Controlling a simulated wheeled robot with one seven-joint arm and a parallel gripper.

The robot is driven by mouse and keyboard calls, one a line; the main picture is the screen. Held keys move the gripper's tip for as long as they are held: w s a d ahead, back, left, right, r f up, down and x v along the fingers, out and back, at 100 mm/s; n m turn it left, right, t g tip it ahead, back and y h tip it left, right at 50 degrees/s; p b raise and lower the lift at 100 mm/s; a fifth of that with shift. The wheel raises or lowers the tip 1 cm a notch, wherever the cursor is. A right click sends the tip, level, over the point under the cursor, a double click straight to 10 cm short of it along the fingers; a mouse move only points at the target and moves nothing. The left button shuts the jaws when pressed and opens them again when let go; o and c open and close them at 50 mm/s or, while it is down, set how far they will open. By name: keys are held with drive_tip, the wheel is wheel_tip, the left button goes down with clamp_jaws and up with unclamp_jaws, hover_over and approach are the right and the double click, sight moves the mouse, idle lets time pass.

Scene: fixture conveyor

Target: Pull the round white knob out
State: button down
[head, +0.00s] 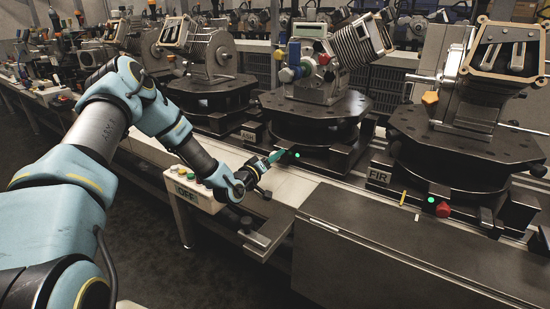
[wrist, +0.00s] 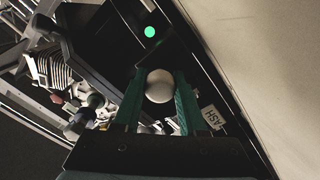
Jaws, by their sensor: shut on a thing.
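The round white knob (wrist: 159,86) shows in the wrist view, between the two green fingers of my gripper (wrist: 158,97). The fingers are shut on it, one on each side. The knob sits by the dark base of the fixture labelled ASH, close to a lit green lamp (wrist: 149,31). In the head view my gripper (head: 277,155) reaches to the front of that fixture (head: 318,118), just left of its green lamp. The knob itself is hidden or too small to make out in the head view.
A fixture labelled FIR (head: 378,176) stands to the right, with a red knob (head: 443,210) at its front. A control box marked OFF (head: 187,194) is below my arm. More fixtures line the conveyor at the left.

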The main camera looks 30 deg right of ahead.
drive_tip(key=shift+b+v, duration=0.3)
drive_tip(key=shift+v, duration=0.75)
drive_tip(key=shift+c, duration=2.3)
unclamp_jaws()
drive_tip(key=shift+a, duration=0.1)
drive_tip(key=b+v, duration=0.1)
drive_tip(key=v, duration=0.6)
drive_tip(key=shift+s+a, duration=0.15)
drive_tip(key=shift+a, duration=0.05)
